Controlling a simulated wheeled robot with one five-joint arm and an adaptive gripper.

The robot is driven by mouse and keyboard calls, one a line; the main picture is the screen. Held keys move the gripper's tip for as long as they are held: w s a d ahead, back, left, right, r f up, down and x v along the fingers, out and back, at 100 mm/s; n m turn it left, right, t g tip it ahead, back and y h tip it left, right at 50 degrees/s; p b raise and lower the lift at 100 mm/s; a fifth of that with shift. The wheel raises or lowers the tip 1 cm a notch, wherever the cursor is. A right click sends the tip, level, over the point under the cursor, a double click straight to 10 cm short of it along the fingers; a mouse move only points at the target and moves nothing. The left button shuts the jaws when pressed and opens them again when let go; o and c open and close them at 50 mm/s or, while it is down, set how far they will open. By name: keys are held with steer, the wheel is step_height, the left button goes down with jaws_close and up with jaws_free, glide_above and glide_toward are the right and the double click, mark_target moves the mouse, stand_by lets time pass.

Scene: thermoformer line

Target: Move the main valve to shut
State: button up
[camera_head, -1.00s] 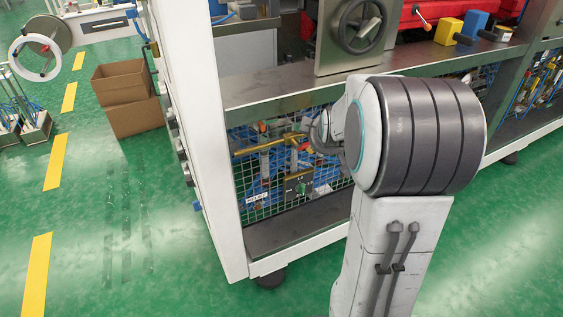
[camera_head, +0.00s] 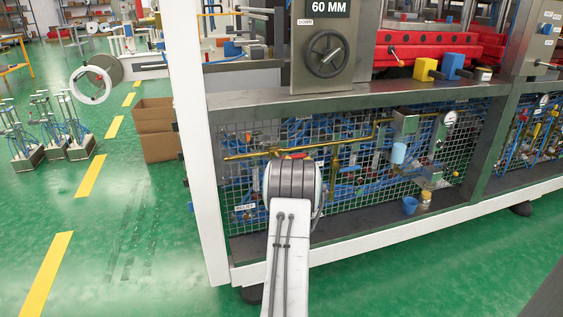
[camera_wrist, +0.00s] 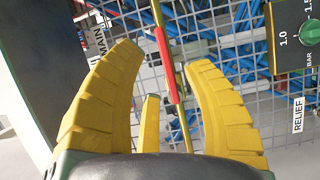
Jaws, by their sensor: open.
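The main valve's red lever handle (camera_wrist: 166,62) lies in line with a thin brass pipe (camera_wrist: 187,132) in the wrist view, near a MAIN label (camera_wrist: 99,40). In the head view a bit of red handle (camera_head: 297,156) shows just above my arm. My gripper (camera_wrist: 165,55) has its yellow fingers spread wide, one on each side of the handle, with nothing gripped. Whether a fingertip touches the handle cannot be told. In the head view my arm hides the gripper and most of the valve.
Wire mesh (camera_head: 340,215) and blue hoses lie behind the pipe. A green knob (camera_wrist: 310,33) with a RELIEF label (camera_wrist: 298,114) is at the right in the wrist view. A shelf edge (camera_head: 340,97) and handwheel (camera_head: 326,54) are above.

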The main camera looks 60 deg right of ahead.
mark_target(298, 156)
steer(key=shift+w+d+f+b, duration=0.25)
steer(key=shift+d+b, duration=0.15)
steer(key=shift+b, duration=0.15)
steer(key=b+x, duration=0.3)
steer(key=b, duration=0.1)
steer(key=shift+w+d, duration=0.15)
steer(key=shift+d, duration=0.2)
steer(key=shift+w+d+r, duration=0.1)
steer(key=shift+w+d, duration=0.05)
steer(key=shift+d, duration=0.15)
steer(key=shift+x, duration=0.9)
steer(key=shift+c, duration=0.2)
steer(key=shift+r, duration=0.1)
jaws_close()
